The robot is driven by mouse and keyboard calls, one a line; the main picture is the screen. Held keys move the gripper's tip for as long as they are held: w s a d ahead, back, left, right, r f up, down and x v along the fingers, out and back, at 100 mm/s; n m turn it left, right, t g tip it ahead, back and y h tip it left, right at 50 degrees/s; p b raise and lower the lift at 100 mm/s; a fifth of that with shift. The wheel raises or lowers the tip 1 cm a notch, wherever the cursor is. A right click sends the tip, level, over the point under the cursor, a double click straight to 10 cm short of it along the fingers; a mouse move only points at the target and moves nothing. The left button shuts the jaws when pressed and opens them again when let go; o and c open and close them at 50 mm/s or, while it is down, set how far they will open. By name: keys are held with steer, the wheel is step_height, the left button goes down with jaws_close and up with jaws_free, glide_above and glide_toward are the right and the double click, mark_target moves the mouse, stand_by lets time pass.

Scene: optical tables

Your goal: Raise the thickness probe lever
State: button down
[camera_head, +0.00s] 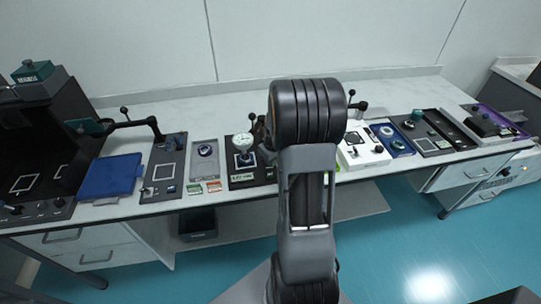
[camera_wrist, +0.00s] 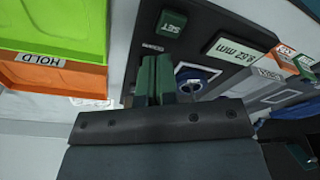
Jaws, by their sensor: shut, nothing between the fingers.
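The thickness probe station (camera_head: 238,168) is on the bench left of my arm in the head view. It has a white round dial (camera_head: 242,141) above a dark base with a pale green label. In the wrist view its dark panel (camera_wrist: 215,22) carries a green SET button (camera_wrist: 171,23) and a 0.62 mm readout (camera_wrist: 241,48). My gripper (camera_wrist: 155,65) is shut and empty, its green fingers in front of a round white and blue part (camera_wrist: 193,74), which they partly cover. I cannot make out the lever for certain. The head view hides my gripper behind my arm.
Green (camera_wrist: 50,25) and orange (camera_wrist: 55,75) bins, the orange marked HOLD, lie left of the fingers in the wrist view. In the head view, a blue pad (camera_head: 110,176) and other instruments line the bench (camera_head: 180,105). Floor (camera_head: 400,235) is clear at right.

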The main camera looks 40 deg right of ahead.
steer(key=shift+w, duration=0.1)
stand_by(0.3)
steer(key=shift+w+d, duration=0.35)
steer(key=shift+w, duration=0.3)
steer(key=shift+w+d, duration=0.35)
steer(key=shift+w, duration=0.3)
steer(key=shift+r, duration=0.2)
step_height(320, 180, up, 7)
steer(key=s+p, duration=0.1)
steer(key=p, duration=0.3)
steer(key=shift+a+f, duration=0.2)
steer(key=shift+a, duration=0.05)
stand_by(0.7)
